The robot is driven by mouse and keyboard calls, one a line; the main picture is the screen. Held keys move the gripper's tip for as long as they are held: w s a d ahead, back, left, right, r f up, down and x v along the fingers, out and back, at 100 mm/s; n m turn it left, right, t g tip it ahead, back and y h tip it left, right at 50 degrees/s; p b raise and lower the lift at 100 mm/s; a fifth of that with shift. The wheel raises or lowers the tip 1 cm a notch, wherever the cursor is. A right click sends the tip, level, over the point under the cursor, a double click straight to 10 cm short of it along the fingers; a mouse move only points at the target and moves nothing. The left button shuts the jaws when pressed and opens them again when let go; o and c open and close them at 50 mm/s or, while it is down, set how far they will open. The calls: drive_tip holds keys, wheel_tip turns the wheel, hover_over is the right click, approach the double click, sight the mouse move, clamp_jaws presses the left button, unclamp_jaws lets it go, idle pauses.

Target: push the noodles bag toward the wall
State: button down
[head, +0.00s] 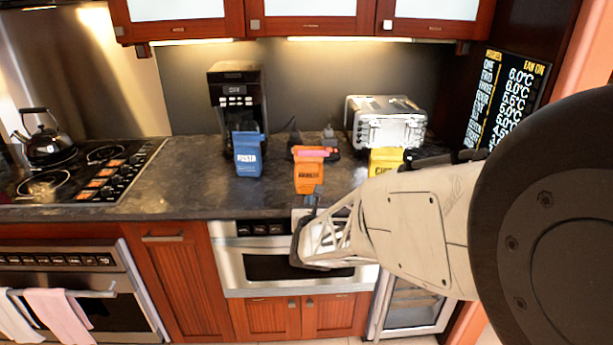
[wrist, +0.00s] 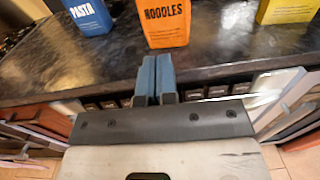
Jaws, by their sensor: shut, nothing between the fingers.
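The orange noodles bag (head: 308,177) stands upright on the dark countertop (head: 200,190), between the blue pasta bag and a yellow bag. In the wrist view the noodles bag (wrist: 165,24) is straight ahead, with its label facing me and its top cut off. My gripper (head: 309,197) is at the counter's front edge, in front of the noodles bag. In the wrist view my gripper (wrist: 156,66) has its two blue fingers side by side, shut and empty. The fingertips point at the bag's base, with a small gap of counter apparent. The grey wall (head: 310,85) is behind the counter.
The pasta bag (head: 248,155) stands left and the yellow bag (head: 384,162) right, partly hidden by my arm. Behind are a coffee maker (head: 237,95), small dark items and a toaster (head: 388,124). A microwave drawer (head: 265,265) is below the counter. A stove (head: 75,172) is left.

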sight(308, 173)
drive_tip(key=shift+w, duration=0.1)
drive_tip(key=shift+w+d, duration=0.15)
drive_tip(key=shift+w, duration=3.3)
drive_tip(key=shift+w+d, duration=0.1)
drive_tip(key=shift+w, duration=3.35)
drive_tip(key=shift+w+d, duration=0.15)
drive_tip(key=shift+w, duration=5.2)
drive_tip(key=shift+s, duration=0.15)
drive_tip(key=shift+s+a, duration=0.15)
drive_tip(key=shift+s, duration=3.3)
drive_tip(key=shift+s+a, duration=0.1)
drive_tip(key=shift+s, duration=3.3)
